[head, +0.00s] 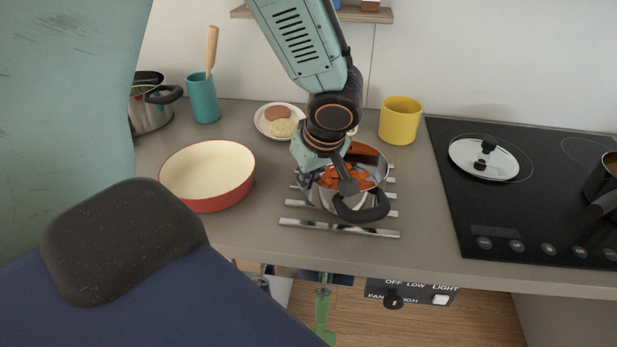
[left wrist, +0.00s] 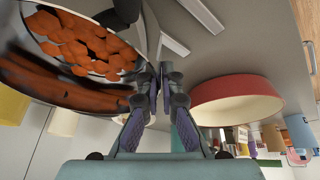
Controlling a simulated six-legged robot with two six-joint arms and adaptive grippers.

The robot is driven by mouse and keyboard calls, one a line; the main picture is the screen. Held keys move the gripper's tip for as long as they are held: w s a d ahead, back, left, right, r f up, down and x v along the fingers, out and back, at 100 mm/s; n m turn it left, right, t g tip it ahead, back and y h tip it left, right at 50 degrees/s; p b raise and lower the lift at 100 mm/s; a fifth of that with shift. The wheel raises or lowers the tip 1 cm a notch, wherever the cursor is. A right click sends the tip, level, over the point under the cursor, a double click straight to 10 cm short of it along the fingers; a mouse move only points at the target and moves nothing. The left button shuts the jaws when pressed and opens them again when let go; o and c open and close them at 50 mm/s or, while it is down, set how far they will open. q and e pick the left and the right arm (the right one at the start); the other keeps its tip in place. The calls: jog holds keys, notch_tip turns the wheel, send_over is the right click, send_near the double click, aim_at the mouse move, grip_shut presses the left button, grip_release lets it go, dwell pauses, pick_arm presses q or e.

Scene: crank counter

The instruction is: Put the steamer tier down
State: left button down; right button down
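The steamer tier (head: 378,172) is a round metal vessel with orange carrot slices inside and a dark loop handle at its front. It appears over the metal bars of a trivet (head: 340,228); whether it touches them is unclear. My left gripper (head: 326,184) reaches down over its left side and hides part of it. In the left wrist view my left gripper (left wrist: 158,75) has its fingers close together at the edge of the tier (left wrist: 50,98), seemingly closed on it; the exact contact is hard to see. My right gripper is not in view.
A red pan (head: 205,203) is left of the trivet. Behind are a plate (head: 262,125) with round patties, a teal cup (head: 203,105) and a metal pot (head: 150,118). A yellow mug (head: 400,122) and a black hob (head: 500,215) are to the right. The counter's front edge is close.

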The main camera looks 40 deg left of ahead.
pick_arm(q)
jog(key=shift+w+a+f, duration=0.1)
jog(key=shift+a+f, duration=0.05)
jog(key=shift+f, duration=0.05)
jog(key=c, duration=1.7)
grip_release()
jog(key=shift+w+f, duration=0.1)
jog(key=shift+c, duration=0.2)
jog(key=shift+o, duration=1.1)
jog(key=shift+r, duration=0.2)
jog(key=shift+s, duration=0.2)
jog(key=shift+w, duration=0.15)
jog(key=shift+r, duration=0.35)
jog(key=p+v, duration=0.4)
jog(key=v, duration=0.7)
jog(key=shift+s+r, duration=0.2)
jog(key=shift+r, duration=0.05)
